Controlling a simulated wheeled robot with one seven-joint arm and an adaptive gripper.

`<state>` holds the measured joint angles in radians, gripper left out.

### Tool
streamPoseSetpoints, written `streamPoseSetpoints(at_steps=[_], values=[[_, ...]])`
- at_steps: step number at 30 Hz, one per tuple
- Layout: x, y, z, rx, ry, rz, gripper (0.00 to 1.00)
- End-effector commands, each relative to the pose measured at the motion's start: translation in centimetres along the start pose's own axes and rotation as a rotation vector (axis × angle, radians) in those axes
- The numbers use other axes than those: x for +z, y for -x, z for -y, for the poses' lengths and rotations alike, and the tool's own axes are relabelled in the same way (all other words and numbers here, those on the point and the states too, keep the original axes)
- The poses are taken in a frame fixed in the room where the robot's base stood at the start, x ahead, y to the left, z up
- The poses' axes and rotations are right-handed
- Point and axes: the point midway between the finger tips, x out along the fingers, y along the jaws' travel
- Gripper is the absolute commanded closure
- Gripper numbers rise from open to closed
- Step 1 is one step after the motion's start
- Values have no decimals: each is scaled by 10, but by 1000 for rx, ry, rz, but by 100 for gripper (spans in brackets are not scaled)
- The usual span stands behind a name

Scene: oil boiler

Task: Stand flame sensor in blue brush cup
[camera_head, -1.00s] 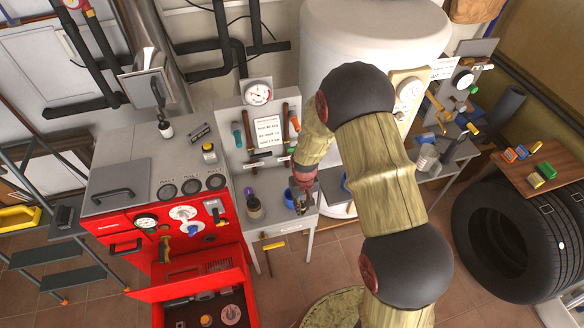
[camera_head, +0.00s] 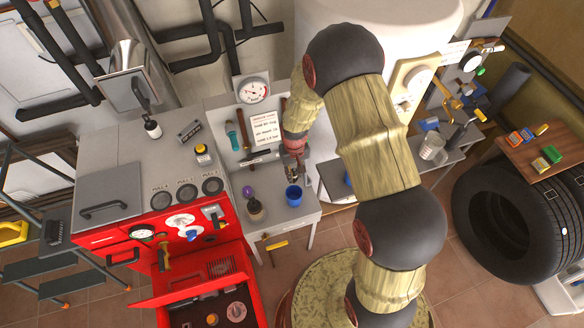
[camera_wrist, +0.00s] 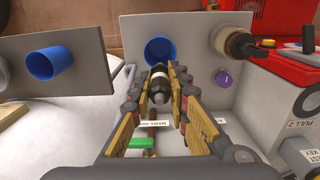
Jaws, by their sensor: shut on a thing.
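My gripper (camera_wrist: 160,90) is shut on the flame sensor (camera_wrist: 158,84), a dark cylinder with a pale band, seen between the fingers in the wrist view. In the head view my gripper (camera_head: 292,174) is over the small grey table, just behind the blue brush cup (camera_head: 294,196). The cup stands open on the table. In the wrist view the blue brush cup (camera_wrist: 160,50) shows just beyond the sensor's far end. The sensor appears apart from the cup and outside it, though their height difference is hard to tell.
A dark bottle (camera_head: 255,208) and a purple knob-like thing (camera_head: 248,191) stand left of the cup. A second blue cup (camera_wrist: 45,63) is on a neighbouring grey surface. The tool board (camera_head: 228,140) rises behind the table. The red cabinet (camera_head: 185,235) has an open drawer.

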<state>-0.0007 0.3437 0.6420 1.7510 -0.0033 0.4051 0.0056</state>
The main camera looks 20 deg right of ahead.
Motion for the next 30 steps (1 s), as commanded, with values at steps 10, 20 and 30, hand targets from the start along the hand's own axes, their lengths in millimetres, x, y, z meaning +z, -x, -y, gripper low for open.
streamPoseSetpoints(at_steps=[10,20,30], values=[[0,-18,0,0,0,1,100],[0,-42,0,0,0,0,100],[0,-67,0,0,0,0,100]])
